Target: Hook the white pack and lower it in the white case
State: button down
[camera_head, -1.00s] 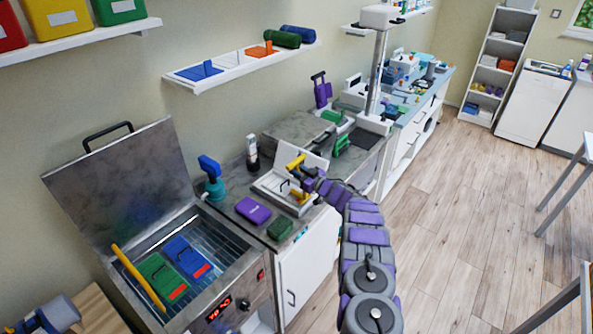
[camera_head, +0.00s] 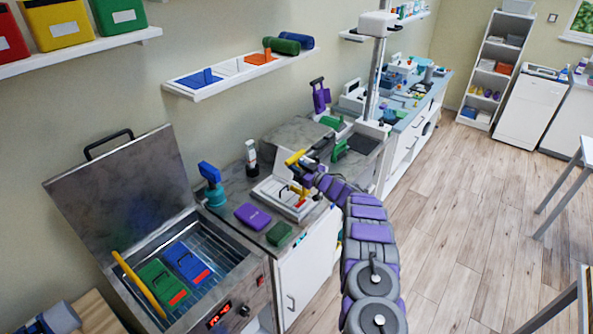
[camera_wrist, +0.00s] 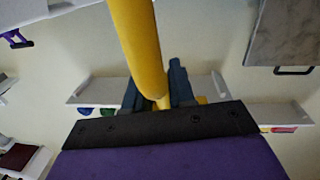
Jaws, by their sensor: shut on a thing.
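My gripper (camera_head: 308,168) is shut on a yellow hook tool (camera_head: 295,158), above the counter. In the wrist view the yellow shaft (camera_wrist: 139,45) stands between the dark fingers (camera_wrist: 157,95). The open white case (camera_head: 267,189) is on the counter below, its lid raised at the back. The white pack (camera_head: 288,198), with a dark handle and a red tab, shows at the case opening, near the hook's lower end. I cannot tell whether the hook touches the handle, or whether the pack rests or hangs. The wrist view shows neither pack nor case.
A shelf (camera_head: 225,86) hangs above.

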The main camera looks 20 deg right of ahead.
aim_at(296, 155)
jog(key=shift+r+p, duration=1.2)
jog(key=shift+r, duration=1.75)
jog(key=shift+f, duration=0.1)
